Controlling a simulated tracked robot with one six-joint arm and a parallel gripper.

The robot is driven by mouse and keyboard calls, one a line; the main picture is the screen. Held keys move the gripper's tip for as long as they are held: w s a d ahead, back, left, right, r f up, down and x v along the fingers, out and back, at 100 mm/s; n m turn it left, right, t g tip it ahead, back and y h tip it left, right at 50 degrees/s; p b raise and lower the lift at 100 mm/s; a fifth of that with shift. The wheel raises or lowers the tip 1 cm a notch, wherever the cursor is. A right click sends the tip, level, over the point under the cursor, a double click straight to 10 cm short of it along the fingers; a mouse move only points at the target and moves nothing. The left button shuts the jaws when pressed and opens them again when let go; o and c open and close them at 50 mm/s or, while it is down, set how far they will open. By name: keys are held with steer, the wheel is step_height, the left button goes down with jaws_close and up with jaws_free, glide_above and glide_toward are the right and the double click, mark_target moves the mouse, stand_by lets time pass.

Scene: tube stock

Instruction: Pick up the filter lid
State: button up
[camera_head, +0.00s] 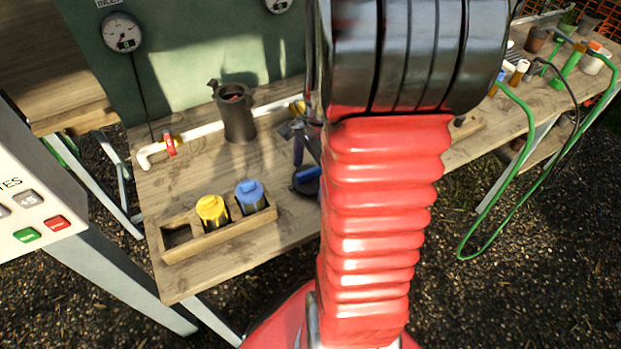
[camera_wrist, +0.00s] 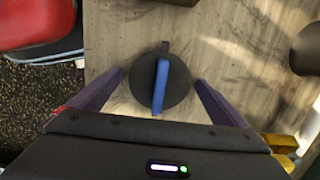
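The filter lid (camera_wrist: 174,88), a round black disc with a raised blue bar across it, lies on the wooden bench top (camera_wrist: 117,40). In the head view the lid (camera_head: 306,181) is partly hidden behind my red arm. My gripper (camera_wrist: 160,77) is open, with one purple finger to the left of the lid and one to the right. Gaps show between the fingers and the lid, and nothing is held. In the head view my gripper (camera_head: 303,147) shows just beyond the lid, partly covered by my arm.
A dark open-topped housing (camera_head: 237,120) stands on the white pipe (camera_head: 202,132) behind the lid. A wooden rack (camera_head: 222,238) holds a yellow-topped cartridge (camera_head: 212,212) and a blue-topped one (camera_head: 250,195), with an empty slot at left. A green hose (camera_head: 527,150) hangs at right.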

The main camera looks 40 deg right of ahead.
mark_target(310, 170)
steer(key=c, duration=1.2)
step_height(310, 170, up, 10)
stand_by(0.6)
